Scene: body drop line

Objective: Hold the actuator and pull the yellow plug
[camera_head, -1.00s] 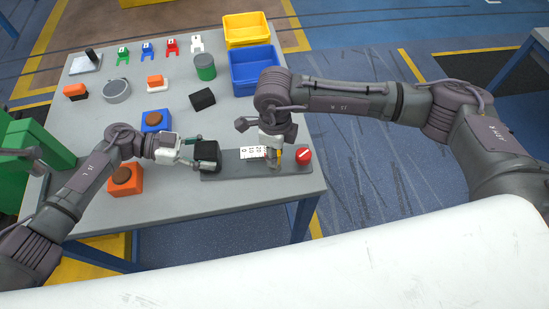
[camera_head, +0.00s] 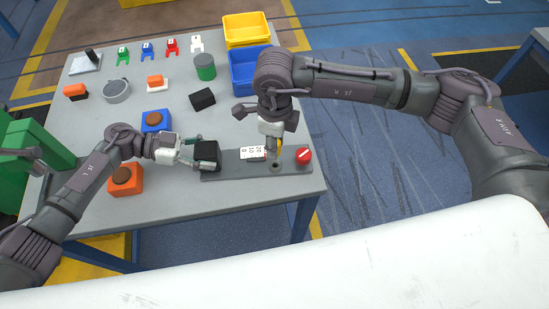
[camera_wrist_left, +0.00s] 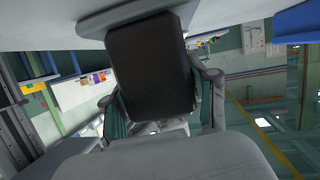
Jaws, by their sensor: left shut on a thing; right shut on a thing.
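The actuator is a black block (camera_head: 209,150) at the left end of a dark grey plate (camera_head: 228,170). My left gripper (camera_head: 200,158) is shut on it from the left. In the left wrist view the black block (camera_wrist_left: 150,70) fills the space between the two fingers. My right gripper (camera_head: 275,148) is above the right part of the plate, shut on the yellow plug (camera_head: 281,143). Only a sliver of yellow shows; the fingers hide the rest. A dark round hole (camera_head: 275,167) shows in the plate below the fingers.
A white scale label (camera_head: 253,153) and a red knob (camera_head: 303,155) are on the plate beside my right gripper. Orange (camera_head: 126,187) and blue (camera_head: 156,117) button boxes stand left. A black block (camera_head: 202,98), green cylinder (camera_head: 205,66) and blue bin (camera_head: 238,78) are farther back.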

